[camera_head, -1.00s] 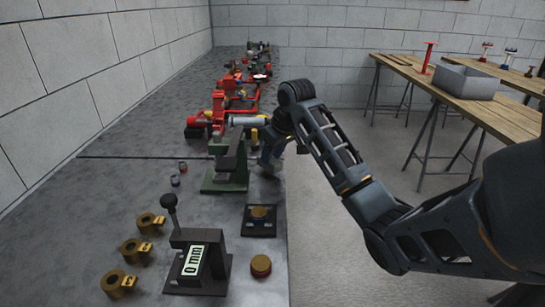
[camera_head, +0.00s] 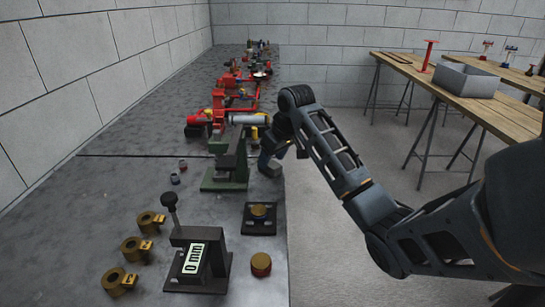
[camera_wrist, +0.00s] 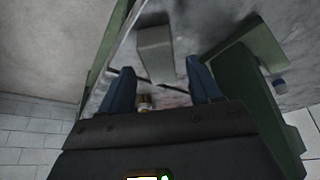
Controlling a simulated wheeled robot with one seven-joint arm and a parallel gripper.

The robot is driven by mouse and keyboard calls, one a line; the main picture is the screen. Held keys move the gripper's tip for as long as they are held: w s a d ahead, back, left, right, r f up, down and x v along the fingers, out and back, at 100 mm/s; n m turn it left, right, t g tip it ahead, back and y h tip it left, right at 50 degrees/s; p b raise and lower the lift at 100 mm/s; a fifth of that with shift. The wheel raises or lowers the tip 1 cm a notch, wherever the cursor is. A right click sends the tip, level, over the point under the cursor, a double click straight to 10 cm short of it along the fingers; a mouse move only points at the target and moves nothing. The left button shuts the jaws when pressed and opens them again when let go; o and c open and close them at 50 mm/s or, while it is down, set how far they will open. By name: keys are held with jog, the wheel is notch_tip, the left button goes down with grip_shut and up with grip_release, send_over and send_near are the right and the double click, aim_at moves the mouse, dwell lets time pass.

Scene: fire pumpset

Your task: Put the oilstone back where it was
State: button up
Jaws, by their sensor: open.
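My gripper (camera_wrist: 160,66) is open, with its two dark blue fingers apart. A plain grey block (camera_wrist: 155,50) shows beyond and between the fingertips in the wrist view. It may be the oilstone, but I cannot tell for sure. No finger visibly grips it. In the head view my gripper (camera_head: 270,155) is at the right side of the green stand (camera_head: 226,180), near the bench's right edge, partly hidden by my arm. Green parts also show at both sides of the wrist view.
Red pump parts (camera_head: 235,90) crowd behind the stand.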

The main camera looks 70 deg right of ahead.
jog(key=shift+r, duration=0.1)
jog(key=p+v, duration=0.1)
jog(key=v, duration=1.1)
jog(key=shift+p, duration=0.3)
